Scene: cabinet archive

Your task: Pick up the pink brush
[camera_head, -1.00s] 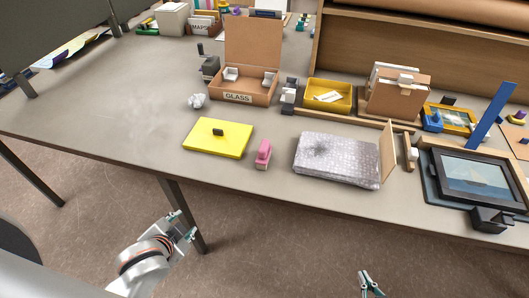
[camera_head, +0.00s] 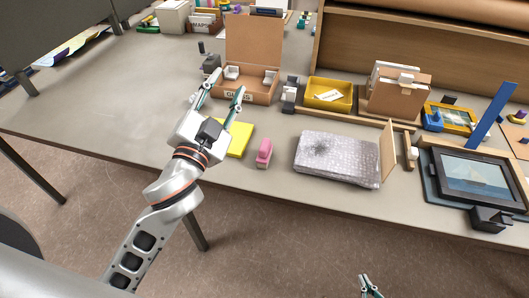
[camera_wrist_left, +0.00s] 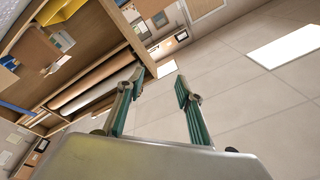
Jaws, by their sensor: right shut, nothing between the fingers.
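The pink brush (camera_head: 264,152) stands on the table near its front edge, between the yellow pad and the grey wrapped parcel. My left gripper (camera_head: 225,93) is open and empty, raised over the table to the left of the brush, in front of the GLASS box. In the left wrist view its two fingers (camera_wrist_left: 155,88) are apart with nothing between them. The brush is not visible in the left wrist view. My right gripper (camera_head: 370,286) shows only at the bottom edge, in front of the table, shut and empty.
The yellow pad (camera_head: 240,138) is partly hidden by my left gripper. The grey wrapped parcel (camera_head: 335,160) lies right of the brush. An open GLASS box (camera_head: 262,92), a yellow tray (camera_head: 345,103) and a framed picture (camera_head: 468,177) stand around.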

